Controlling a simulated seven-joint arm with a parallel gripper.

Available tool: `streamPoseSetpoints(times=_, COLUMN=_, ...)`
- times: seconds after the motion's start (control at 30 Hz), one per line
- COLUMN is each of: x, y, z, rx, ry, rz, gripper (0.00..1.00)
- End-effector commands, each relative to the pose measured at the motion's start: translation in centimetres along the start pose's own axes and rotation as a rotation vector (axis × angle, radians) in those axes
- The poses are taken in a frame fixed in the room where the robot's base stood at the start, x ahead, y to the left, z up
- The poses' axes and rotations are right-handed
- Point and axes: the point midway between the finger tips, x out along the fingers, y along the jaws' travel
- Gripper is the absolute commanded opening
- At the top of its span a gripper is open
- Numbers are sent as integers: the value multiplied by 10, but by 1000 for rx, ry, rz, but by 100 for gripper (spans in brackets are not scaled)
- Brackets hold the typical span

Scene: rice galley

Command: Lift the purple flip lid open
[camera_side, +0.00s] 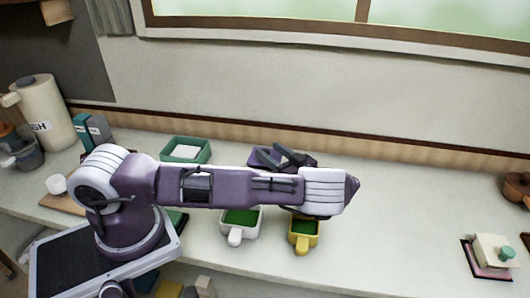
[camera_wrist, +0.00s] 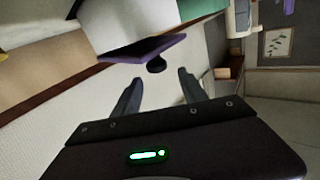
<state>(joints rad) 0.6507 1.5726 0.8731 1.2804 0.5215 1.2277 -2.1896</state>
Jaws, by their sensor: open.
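In the wrist view the purple flip lid (camera_wrist: 128,52) shows as a flat purple panel with a small dark knob (camera_wrist: 156,65) at its edge. My gripper (camera_wrist: 157,83) is open, with its two dark fingers apart and nothing between them. The knob lies just beyond the fingertips, roughly in line with the gap. In the side view a purple box (camera_side: 262,158) stands behind my arm, largely hidden by it. Dark finger-like parts show over its right side. I cannot tell there whether they touch it, or how far the lid is raised.
A green open box (camera_side: 206,153) stands left of the purple one. A white cup (camera_side: 238,235) and a yellow cup (camera_side: 303,243), both green inside, stand in front of my arm. A cream box (camera_side: 493,249) with a green knob is far right. The counter between is clear.

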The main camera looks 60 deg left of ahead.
Motion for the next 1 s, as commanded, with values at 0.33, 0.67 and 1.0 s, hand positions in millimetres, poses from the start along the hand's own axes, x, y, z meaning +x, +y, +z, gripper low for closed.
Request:
streamPoseSetpoints(times=0.33, x=30, y=1, z=16, rx=1, ry=-2, rz=-3, gripper=50)
streamPoseSetpoints(times=0.67, x=30, y=1, z=16, rx=2, ry=-3, rz=-3, gripper=27)
streamPoseSetpoints(times=1.0, x=30, y=1, z=16, rx=4, ry=-5, rz=-3, gripper=0)
